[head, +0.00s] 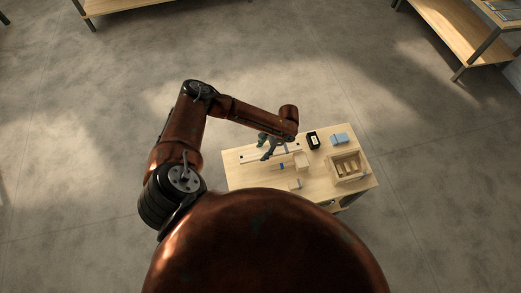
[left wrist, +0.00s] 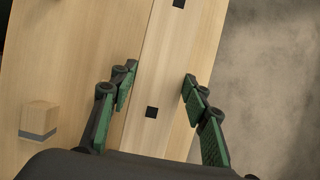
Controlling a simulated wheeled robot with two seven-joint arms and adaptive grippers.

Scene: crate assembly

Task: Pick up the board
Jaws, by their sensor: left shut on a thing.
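The board is a long pale wooden strip with black square marks. In the head view the board (head: 250,158) lies along the far left part of the table. In the left wrist view the board (left wrist: 168,72) runs up the middle between my fingers. My left gripper (head: 266,149) is over the board, with its green and black fingers on either side of it in the left wrist view (left wrist: 160,80). It is shut on the board across its width. The wooden table top is close below, and any gap under the board cannot be told. My right gripper is not in view.
On the table (head: 240,178) stand an open wooden crate (head: 334,174) at the right, a black box (head: 313,140), a blue object (head: 340,139) and a pale wooden block (head: 301,161). A grey-banded block (left wrist: 39,117) stands left of the fingers. Grey floor lies beyond the table edge.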

